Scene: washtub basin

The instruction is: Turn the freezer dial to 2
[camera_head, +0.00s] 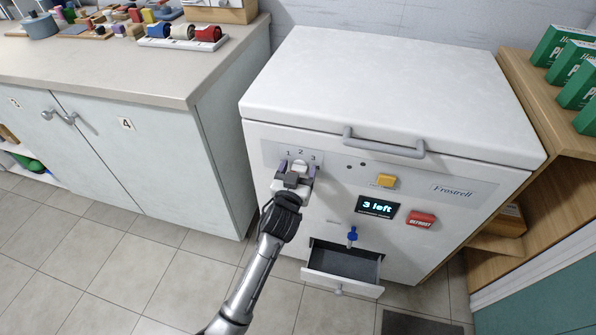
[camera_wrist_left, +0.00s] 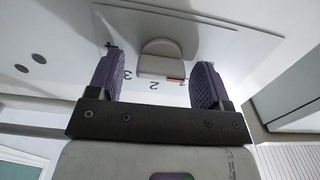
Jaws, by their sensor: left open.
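The freezer dial (camera_head: 300,166) is a pale knob on the front panel of the white chest freezer (camera_head: 385,95), below the printed numbers 1, 2 and 3. The dial also shows in the left wrist view (camera_wrist_left: 160,60), where the panel appears upside down. A small red mark (camera_wrist_left: 176,80) shows at the dial's edge, close to the 1. My left gripper (camera_head: 298,168) is open at the dial. Its two purple fingers (camera_wrist_left: 157,72) stand on either side of the dial with visible gaps. My right gripper is not in view.
On the freezer front are a yellow button (camera_head: 386,181), a "3 left" display (camera_head: 377,207), a red button (camera_head: 421,219) and a blue tap-like part (camera_head: 352,235). An open drawer (camera_head: 343,267) juts out below. A counter (camera_head: 120,60) stands left, a wooden shelf (camera_head: 560,140) right.

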